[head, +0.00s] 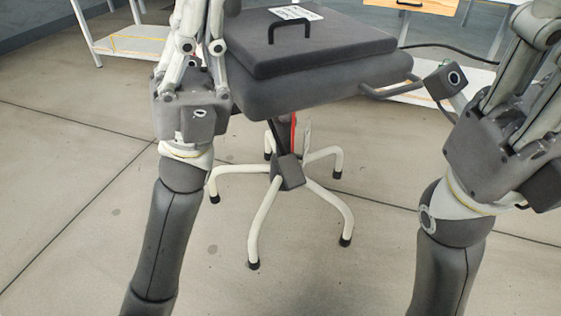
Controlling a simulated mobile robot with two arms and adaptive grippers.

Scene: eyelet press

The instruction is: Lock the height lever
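A dark grey press-like unit (300,85) with a flat lid and a black top handle (289,30) stands between my arms. Under it are a column with a red strip (293,132), a slanted black rod (275,138) and a dark block (288,173) at the hub of the white legs. I cannot tell which of these parts is the height lever, or whether it is locked. My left gripper (198,35) points up beside the unit's left edge; my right gripper (530,70) is raised to its right, apart from it. Both sets of fingertips are cut off or unclear.
White splayed legs (262,222) with black feet spread over the tiled floor (70,190). A grey bar handle (392,90) sticks out on the unit's right side. A white low shelf (130,42) stands behind left; a wooden-fronted drawer (425,6) is behind right. The front floor is clear.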

